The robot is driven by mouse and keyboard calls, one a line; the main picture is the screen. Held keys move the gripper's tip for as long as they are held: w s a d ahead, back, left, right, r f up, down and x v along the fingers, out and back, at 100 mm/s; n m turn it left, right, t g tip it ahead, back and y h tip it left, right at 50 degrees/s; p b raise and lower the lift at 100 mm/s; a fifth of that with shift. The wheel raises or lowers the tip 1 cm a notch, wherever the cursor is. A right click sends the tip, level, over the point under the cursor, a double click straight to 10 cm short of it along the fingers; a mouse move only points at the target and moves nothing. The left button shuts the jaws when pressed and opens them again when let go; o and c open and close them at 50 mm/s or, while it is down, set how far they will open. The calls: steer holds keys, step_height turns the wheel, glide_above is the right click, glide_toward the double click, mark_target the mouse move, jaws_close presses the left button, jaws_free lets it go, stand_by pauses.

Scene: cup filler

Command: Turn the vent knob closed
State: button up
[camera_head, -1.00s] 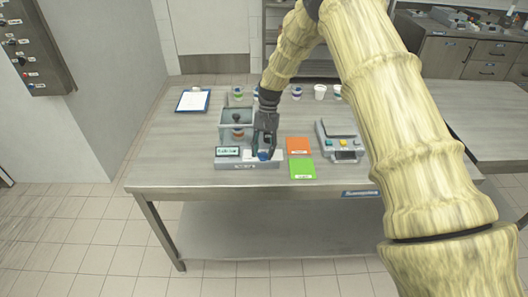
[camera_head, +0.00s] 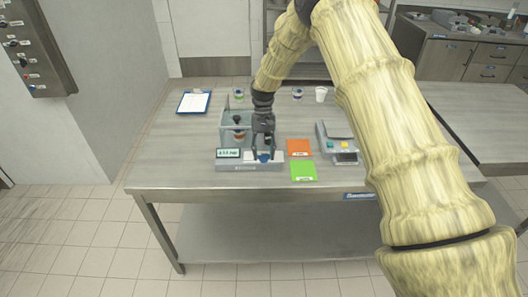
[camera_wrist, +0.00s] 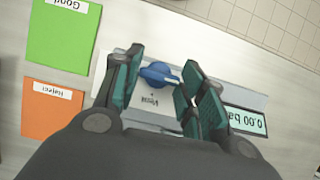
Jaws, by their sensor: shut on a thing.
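The blue vent knob (camera_wrist: 157,74) sits on the pale panel beside the printed word "Vent". Its bar lies roughly crosswise in the wrist view, with one end toward the right finger. My gripper (camera_wrist: 163,64) is shut on the knob, with one dark green-padded finger at each side. In the head view my gripper (camera_head: 263,146) points down onto the front of the filler unit (camera_head: 248,167), and the knob (camera_head: 263,157) shows just below the fingers.
A clear chamber (camera_head: 226,133) stands behind the display. The orange card (camera_head: 299,147) and green card (camera_head: 303,170) lie right of the unit, then a scale-like device (camera_head: 338,142). A clipboard (camera_head: 194,102) and cups (camera_head: 321,94) are farther back. The table's front left is clear.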

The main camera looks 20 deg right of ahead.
steer(key=shift+w+r, duration=0.1)
steer(key=shift+r, duration=0.05)
steer(key=o, duration=1)
steer(key=v, duration=1.1)
steer(key=shift+w+r, duration=0.2)
steer(key=shift+r, duration=0.15)
steer(key=shift+d, duration=0.1)
